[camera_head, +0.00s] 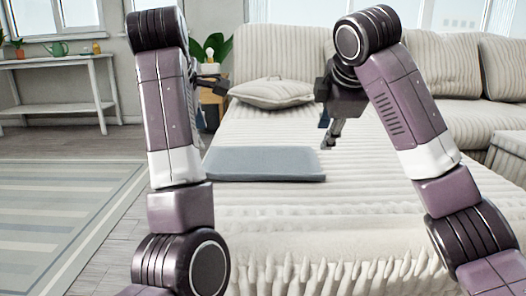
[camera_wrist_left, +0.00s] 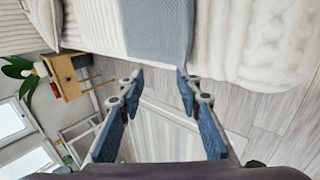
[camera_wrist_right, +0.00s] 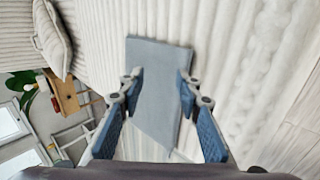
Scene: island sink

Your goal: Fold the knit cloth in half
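The knit cloth (camera_head: 262,163) is a flat blue-grey rectangle lying on the cream ribbed couch seat, near its left edge. It shows at the top of the left wrist view (camera_wrist_left: 158,30) and in the middle of the right wrist view (camera_wrist_right: 160,95). My left gripper (camera_head: 214,85) is partly behind my left arm, above and beyond the cloth's left side; its fingers are apart and empty in the left wrist view (camera_wrist_left: 160,80). My right gripper (camera_head: 328,133) is above the cloth's right far corner; its fingers are apart in the right wrist view (camera_wrist_right: 160,78), with no cloth held.
A striped cushion (camera_head: 273,92) lies at the far end of the seat. A wooden side table (camera_wrist_left: 66,77) with a plant stands beyond the couch's left side. A white bench (camera_head: 60,62) and striped rug (camera_head: 60,220) are at left. The seat right of the cloth is clear.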

